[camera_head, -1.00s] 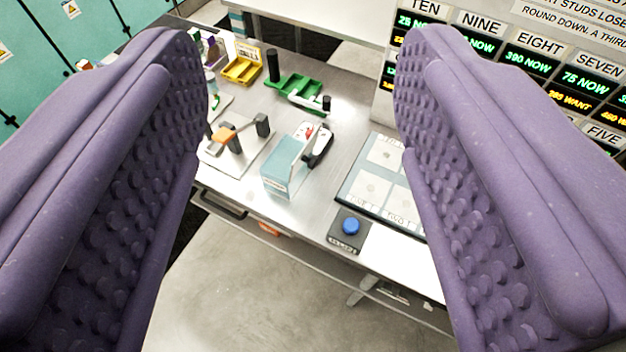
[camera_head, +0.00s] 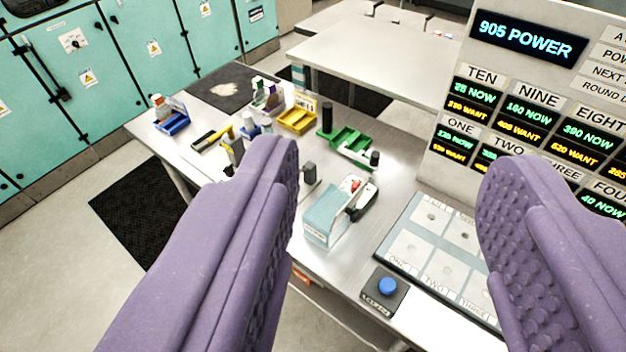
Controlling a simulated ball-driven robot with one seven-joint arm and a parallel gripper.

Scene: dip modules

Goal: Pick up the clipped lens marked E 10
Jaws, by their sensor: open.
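My gripper (camera_head: 385,180) is open and empty, its two purple studded fingers framing the view from high above and in front of the metal table (camera_head: 408,167). I cannot make out a lens marked E 10; no such marking is legible. A light blue box (camera_head: 328,220) with a white, black and red item (camera_head: 357,196) at its side stands on the table between the fingers in the picture. A panel with pale squares (camera_head: 428,243) lies to its right, with labels such as ONE and TWO. The left finger hides part of the table.
A blue button on a dark base (camera_head: 387,287) sits at the table's front edge. Green (camera_head: 350,142), yellow (camera_head: 297,119) and blue (camera_head: 172,121) trays stand farther back. A display board (camera_head: 520,90) reading 905 POWER rises at right. Teal cabinets (camera_head: 150,45) line the back left.

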